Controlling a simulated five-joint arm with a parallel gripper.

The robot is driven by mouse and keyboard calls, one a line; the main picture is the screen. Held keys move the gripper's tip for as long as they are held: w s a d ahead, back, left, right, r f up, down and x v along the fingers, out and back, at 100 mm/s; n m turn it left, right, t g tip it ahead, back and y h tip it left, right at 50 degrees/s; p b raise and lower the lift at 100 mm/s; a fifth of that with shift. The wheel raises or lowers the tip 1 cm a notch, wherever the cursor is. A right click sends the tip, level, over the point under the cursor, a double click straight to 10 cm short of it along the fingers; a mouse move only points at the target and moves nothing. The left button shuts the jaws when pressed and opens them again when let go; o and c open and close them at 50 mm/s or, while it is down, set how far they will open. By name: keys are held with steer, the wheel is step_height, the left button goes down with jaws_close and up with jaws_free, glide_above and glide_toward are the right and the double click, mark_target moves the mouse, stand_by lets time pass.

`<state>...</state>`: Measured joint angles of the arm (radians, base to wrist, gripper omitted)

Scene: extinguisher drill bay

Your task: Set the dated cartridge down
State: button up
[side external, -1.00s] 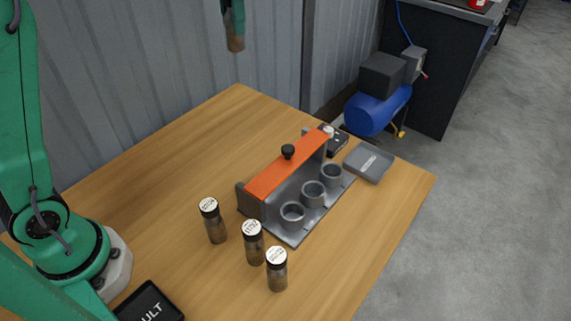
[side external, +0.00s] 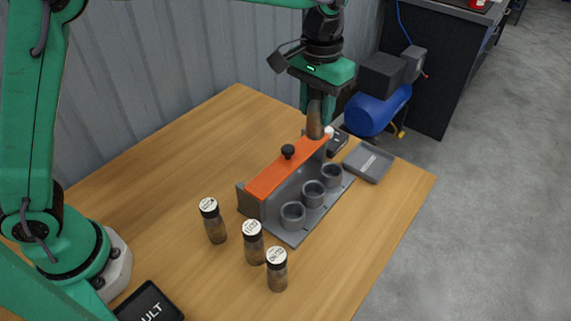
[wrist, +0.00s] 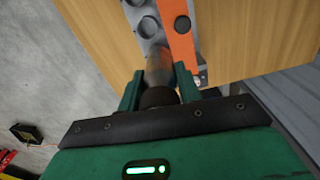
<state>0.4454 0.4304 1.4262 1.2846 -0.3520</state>
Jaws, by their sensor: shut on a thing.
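My gripper (side external: 316,100) is shut on a brown cartridge (side external: 315,122), held upright by its dark top above the far end of the orange-topped rack. The held cartridge also shows in the wrist view (wrist: 160,68), between the fingers. Its label is hidden, so I cannot read a date. Three similar cartridges with white-labelled caps stand on the table: a left one (side external: 214,225), a middle one (side external: 254,247) and a right one (side external: 277,274). The grey tray (side external: 382,155) lies flat and empty, right of and below my gripper in the side view.
The rack's orange bar (side external: 270,180) has a black knob (side external: 288,151). Its three grey cups (side external: 313,192) look empty. A dark box (side external: 338,144) sits at the rack's far end. A black sign (side external: 148,303) lies near my base. The table (side external: 180,160) is bare left of the rack.

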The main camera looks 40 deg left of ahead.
steer(key=s+d+f+n, duration=0.1)
steer(key=s+d+f, duration=0.3)
steer(key=d, duration=0.4)
steer(key=shift+s+d+f, duration=0.3)
steer(key=shift+d+f, duration=0.1)
steer(key=shift+f, duration=0.15)
steer(key=w+a+f, duration=0.6)
steer(key=w, duration=0.3)
steer(key=shift+w+a+f, duration=0.15)
steer(key=shift+w+f, duration=0.05)
steer(key=shift+f, duration=0.2)
steer(key=shift+w+a+f, duration=0.1)
steer(key=shift+w+f, duration=0.1)
steer(key=shift+f, duration=1.7)
steer(key=shift+f, duration=0.15)
